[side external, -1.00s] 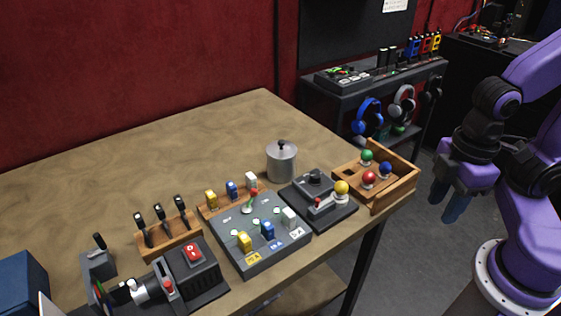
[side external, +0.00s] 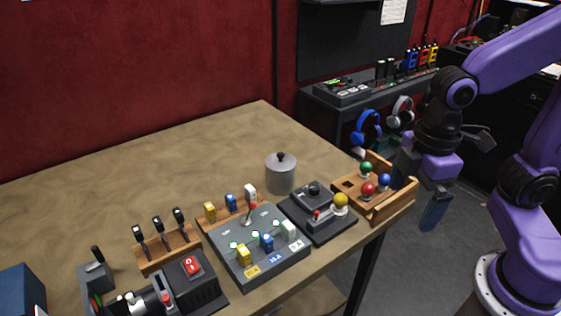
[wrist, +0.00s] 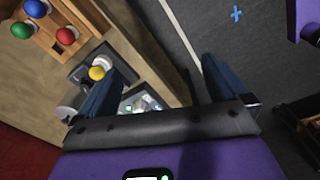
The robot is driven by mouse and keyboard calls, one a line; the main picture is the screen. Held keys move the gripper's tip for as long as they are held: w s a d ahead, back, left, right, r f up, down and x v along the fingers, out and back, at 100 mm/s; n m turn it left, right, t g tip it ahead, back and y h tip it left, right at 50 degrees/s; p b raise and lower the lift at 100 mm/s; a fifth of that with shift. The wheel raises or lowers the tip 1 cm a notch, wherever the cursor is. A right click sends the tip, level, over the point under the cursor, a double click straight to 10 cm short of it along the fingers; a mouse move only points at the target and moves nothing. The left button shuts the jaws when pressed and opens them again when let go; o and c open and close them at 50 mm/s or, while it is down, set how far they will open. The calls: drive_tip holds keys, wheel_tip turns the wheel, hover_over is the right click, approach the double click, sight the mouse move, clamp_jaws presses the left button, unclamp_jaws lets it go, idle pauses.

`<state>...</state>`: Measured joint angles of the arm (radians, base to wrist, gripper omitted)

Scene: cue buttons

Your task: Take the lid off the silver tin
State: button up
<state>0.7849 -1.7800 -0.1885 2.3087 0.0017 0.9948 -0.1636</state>
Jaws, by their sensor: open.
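The silver tin (side external: 280,178) stands upright on the table behind the joystick box. Its lid (side external: 281,158), with a dark knob on top, sits on it. My gripper (side external: 420,215) is at the right, just off the table's right end beside the wooden ball tray, well apart from the tin. In the wrist view my gripper (wrist: 155,90) has its two blue fingers spread wide with nothing between them.
A wooden tray (side external: 397,208) with red, green and blue balls lies between my gripper and the tin. A joystick box (side external: 320,228) with a yellow ball and a grey switch panel (side external: 262,268) stand in front of the tin. The table's back left (side external: 130,180) is clear.

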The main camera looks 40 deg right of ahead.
drive_tip(key=w+a+r+n, duration=0.1)
drive_tip(key=w+a+r, duration=0.25)
drive_tip(key=w, duration=0.65)
drive_tip(key=w+a+r+n, duration=0.2)
drive_tip(key=w+a, duration=0.2)
drive_tip(key=w, duration=0.7)
drive_tip(key=n, duration=0.2)
hover_over(279, 154)
wheel_tip(279, 154, down, 10)
drive_tip(key=shift+w+a+f, duration=0.1)
drive_tip(key=shift+w, duration=0.05)
drive_tip(key=shift+d+f, duration=0.2)
drive_tip(key=shift+f, duration=2.55)
drive_tip(key=shift+c, duration=0.3)
drive_tip(key=c, duration=0.6)
